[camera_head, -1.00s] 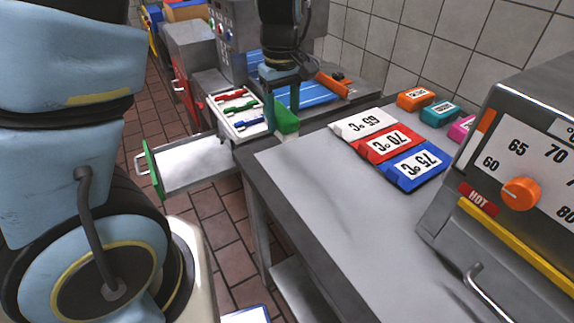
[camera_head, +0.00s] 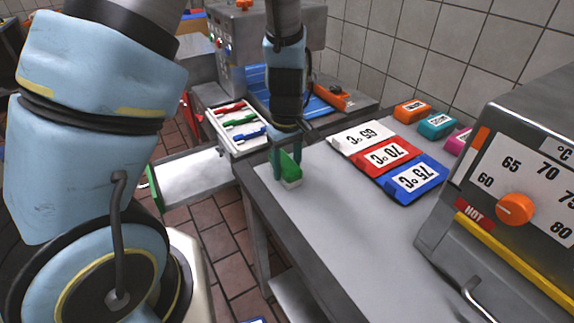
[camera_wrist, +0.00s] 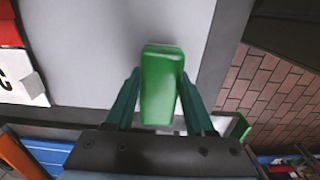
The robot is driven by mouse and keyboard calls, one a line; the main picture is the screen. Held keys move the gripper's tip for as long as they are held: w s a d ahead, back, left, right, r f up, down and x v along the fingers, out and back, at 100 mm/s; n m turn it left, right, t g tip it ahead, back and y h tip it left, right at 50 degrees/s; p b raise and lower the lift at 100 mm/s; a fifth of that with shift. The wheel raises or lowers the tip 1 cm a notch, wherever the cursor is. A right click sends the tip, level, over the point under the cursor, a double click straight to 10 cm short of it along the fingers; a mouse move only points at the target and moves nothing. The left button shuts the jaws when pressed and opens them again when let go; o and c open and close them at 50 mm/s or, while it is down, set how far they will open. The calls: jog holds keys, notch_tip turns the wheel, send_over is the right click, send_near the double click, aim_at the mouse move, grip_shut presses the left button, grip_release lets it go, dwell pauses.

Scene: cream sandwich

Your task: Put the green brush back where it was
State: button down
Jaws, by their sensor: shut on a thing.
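The green brush (camera_head: 290,168) is a green block with a pale underside, in the head view just over the left back part of the grey table. My gripper (camera_head: 287,158) is shut on it from above. In the wrist view the brush (camera_wrist: 162,85) sits between the two dark teal fingers of my gripper (camera_wrist: 161,105), over the grey tabletop. I cannot tell whether its pale underside touches the table.
White, red and blue temperature cards (camera_head: 388,155) lie right of my gripper. A white tray (camera_head: 225,134) with red, green and blue items is to the left. An open drawer (camera_head: 190,178) juts out below it. The dial machine (camera_head: 520,170) stands at right. The front tabletop (camera_head: 345,240) is clear.

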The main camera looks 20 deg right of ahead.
aim_at(287, 163)
jog(key=shift+f, duration=0.2)
jog(key=shift+c, duration=1.3)
grip_release()
jog(key=shift+r, duration=0.1)
notch_tip(287, 163, up, 12)
jog(key=b, duration=0.2)
jog(key=w+a+m+t, duration=0.1)
jog(key=w+a+m, duration=0.1)
jog(key=a, duration=2.3)
jog(key=shift+a+m+t, duration=0.25)
jog(key=shift+m+t, duration=0.05)
jog(key=shift+m, duration=0.4)
